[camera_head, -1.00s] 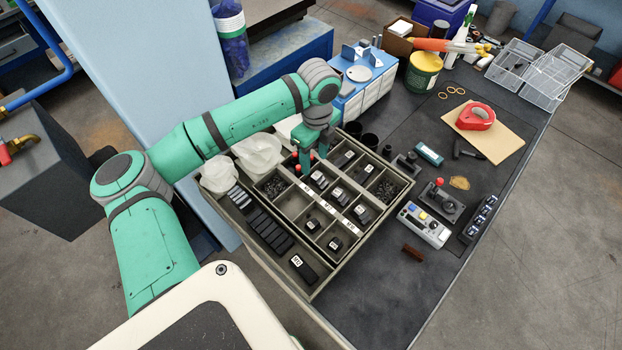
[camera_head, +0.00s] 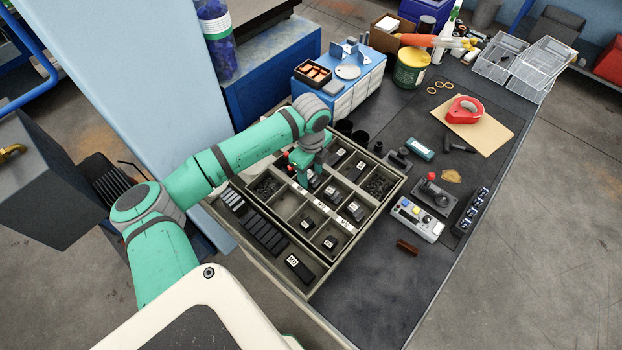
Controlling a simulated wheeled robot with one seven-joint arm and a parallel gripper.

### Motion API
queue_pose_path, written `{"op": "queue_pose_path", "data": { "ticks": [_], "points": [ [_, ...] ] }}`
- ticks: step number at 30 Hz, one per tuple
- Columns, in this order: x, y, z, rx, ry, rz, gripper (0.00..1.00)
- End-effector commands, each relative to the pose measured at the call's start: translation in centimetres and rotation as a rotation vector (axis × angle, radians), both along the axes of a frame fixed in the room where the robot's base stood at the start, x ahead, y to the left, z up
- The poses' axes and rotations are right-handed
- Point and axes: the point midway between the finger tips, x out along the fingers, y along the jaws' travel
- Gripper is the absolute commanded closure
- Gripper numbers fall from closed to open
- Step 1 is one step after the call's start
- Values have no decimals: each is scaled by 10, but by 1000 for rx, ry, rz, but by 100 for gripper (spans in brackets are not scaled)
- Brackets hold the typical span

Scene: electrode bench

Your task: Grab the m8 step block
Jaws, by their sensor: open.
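Several small dark step blocks with white labels sit in the compartments of a divided tray (camera_head: 309,290), including one at the right of the middle (camera_head: 356,209), one near the front (camera_head: 330,242) and one at the far side (camera_head: 356,170). The labels are too small to read, so I cannot tell which block is the m8 one. My gripper (camera_head: 304,180) is open and points down over the left-middle compartments, close to the tray. It and the wrist partly hide the block below. I cannot tell whether the fingers touch it.
Thin dividers separate the compartments. Longer dark blocks (camera_head: 262,230) lie along the tray's left side, and a labelled one (camera_head: 298,268) lies at its front. To the right are a joystick unit (camera_head: 433,193) and a button box (camera_head: 417,219). The bench's front right is mostly clear.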

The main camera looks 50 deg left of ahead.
Motion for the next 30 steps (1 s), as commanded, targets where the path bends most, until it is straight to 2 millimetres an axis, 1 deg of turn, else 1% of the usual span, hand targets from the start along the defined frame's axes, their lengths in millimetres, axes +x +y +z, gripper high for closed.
{"op": "queue_pose_path", "data": {
  "ticks": [1,3,9,10,11,12,14,15,16,25,30],
  "points": [
    [0,0,-6,0,0,1,53],
    [0,0,-11,0,0,1,53],
    [0,0,-13,1,0,1,53],
    [0,0,-12,1,0,1,55],
    [0,0,-12,1,0,1,63],
    [0,0,-12,1,0,1,72],
    [0,0,-12,1,0,1,87],
    [0,0,-12,1,0,1,96],
    [0,0,-12,1,0,1,100],
    [0,1,-11,2,-1,0,100],
    [0,1,-2,4,-1,-1,100]
  ]
}}
